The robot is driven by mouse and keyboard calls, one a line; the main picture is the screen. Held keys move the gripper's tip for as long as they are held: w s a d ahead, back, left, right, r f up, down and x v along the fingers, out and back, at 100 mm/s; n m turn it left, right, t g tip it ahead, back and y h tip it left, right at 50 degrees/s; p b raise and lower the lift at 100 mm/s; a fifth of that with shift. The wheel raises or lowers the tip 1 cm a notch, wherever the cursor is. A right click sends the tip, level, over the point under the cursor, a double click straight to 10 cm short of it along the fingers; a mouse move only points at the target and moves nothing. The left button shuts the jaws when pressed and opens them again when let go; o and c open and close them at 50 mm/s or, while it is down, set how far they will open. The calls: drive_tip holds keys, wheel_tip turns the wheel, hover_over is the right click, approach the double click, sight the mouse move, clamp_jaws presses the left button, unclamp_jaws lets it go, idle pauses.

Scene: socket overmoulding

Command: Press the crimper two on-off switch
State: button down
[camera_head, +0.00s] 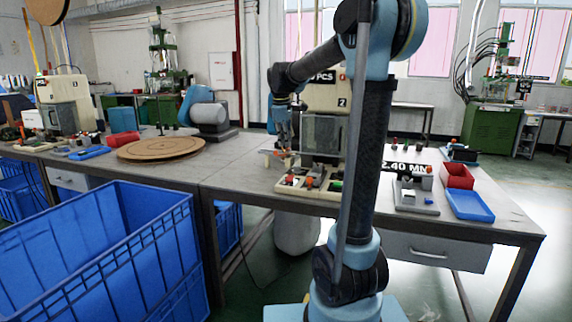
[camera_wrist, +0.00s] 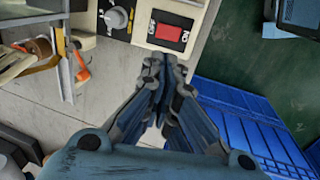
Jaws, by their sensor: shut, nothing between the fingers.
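In the head view, crimper two (camera_head: 342,122) is the cream machine marked 2, partly behind my arm. My gripper (camera_head: 283,148) points down at its left side. The switch cannot be made out there.
A grey knob (camera_wrist: 117,18) sits left of the switch. Orange and metal parts (camera_wrist: 78,68) stand further left. Blue crates (camera_wrist: 240,115) lie below the table edge. In the head view, a small fixture board (camera_head: 290,185) lies close under the gripper, and a round wooden board (camera_head: 160,149) lies left.

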sight(290, 178)
drive_tip(key=x, duration=1.3)
drive_tip(key=shift+f, duration=0.4)
drive_tip(key=shift+a, duration=0.15)
